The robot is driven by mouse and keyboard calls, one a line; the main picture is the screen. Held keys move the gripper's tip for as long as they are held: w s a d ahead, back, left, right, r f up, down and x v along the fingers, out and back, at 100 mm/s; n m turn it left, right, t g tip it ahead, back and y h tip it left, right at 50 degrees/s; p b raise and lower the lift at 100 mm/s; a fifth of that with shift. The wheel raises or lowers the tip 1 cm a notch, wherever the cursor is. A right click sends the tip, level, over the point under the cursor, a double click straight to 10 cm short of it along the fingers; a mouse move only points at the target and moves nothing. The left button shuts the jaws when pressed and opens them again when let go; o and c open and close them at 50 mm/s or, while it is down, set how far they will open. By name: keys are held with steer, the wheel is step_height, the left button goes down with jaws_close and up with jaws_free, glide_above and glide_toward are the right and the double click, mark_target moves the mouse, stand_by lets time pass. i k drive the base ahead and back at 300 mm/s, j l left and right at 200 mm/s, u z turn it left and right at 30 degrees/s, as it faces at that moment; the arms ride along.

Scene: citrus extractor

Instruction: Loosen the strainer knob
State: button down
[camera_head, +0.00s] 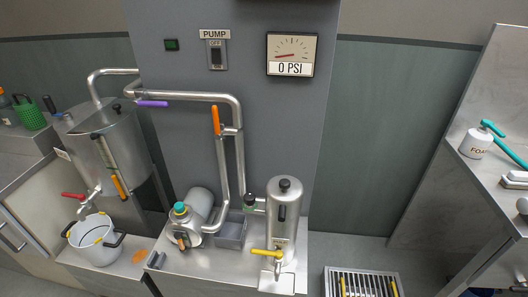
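An upright steel canister (285,218) stands at the right of the metal bench below the pump panel. A round black knob (285,184) sits on top of its lid; I take it for the strainer knob. The knob looks seated on the lid, but how tight it is I cannot tell. A yellow-handled valve (265,252) is low on the canister's front. My gripper does not show in this view.
A steel pump (193,212) and pipes with orange and purple handles stand left of the canister. The gauge (291,55) reads 0 PSI and the pump switch (216,55) reads OFF. A white bucket (95,240) is at left, a floor grate (361,283) at lower right.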

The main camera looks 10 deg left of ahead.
mark_target(249, 199)
steer(key=j, duration=1.7)
steer(key=i+z, duration=0.05)
